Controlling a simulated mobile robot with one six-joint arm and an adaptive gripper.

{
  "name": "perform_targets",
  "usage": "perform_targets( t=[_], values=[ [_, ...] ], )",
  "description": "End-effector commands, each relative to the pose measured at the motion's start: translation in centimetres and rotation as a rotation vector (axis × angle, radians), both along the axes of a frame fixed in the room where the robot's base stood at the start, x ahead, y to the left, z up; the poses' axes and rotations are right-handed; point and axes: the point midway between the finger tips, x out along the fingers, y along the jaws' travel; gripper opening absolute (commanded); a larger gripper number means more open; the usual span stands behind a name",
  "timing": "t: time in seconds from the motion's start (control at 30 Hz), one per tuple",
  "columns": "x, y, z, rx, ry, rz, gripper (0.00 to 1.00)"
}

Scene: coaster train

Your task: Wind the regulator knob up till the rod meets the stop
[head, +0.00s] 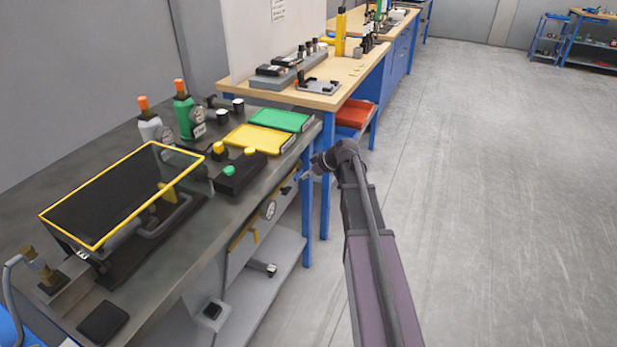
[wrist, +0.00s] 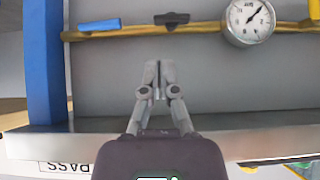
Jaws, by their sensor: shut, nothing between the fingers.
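My gripper (head: 306,173) is beside the front face of the near bench, at its far end. In the wrist view my gripper (wrist: 157,68) is shut and empty, its fingertips in front of a plain grey panel. Past the fingertips a yellow pipe (wrist: 205,28) carries a black handle (wrist: 171,18), a blue handle (wrist: 98,25) and a round white gauge (wrist: 248,20). The fingers look apart from all of these. The gauge also shows in the head view (head: 268,208). I cannot tell which part is the regulator knob, and I make out no rod or stop.
On the bench top stand a green bottle (head: 187,114), a grey bottle (head: 153,128), a green tray (head: 280,119), a yellow tray (head: 258,139) and a black button box (head: 238,173). A yellow-framed dark panel (head: 120,195) is nearer. The floor to the right (head: 490,190) is clear.

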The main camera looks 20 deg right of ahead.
Motion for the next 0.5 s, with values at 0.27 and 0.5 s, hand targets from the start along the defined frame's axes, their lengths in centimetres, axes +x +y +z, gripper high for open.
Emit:
perform_targets(
  t=[0.27,0.5],
  values=[
    [1.6,1.5,-2.5,-0.001,-0.001,0.001,0.0],
    [2.8,2.8,-4.2,-0.001,-0.001,0.001,0.0]
  ],
)
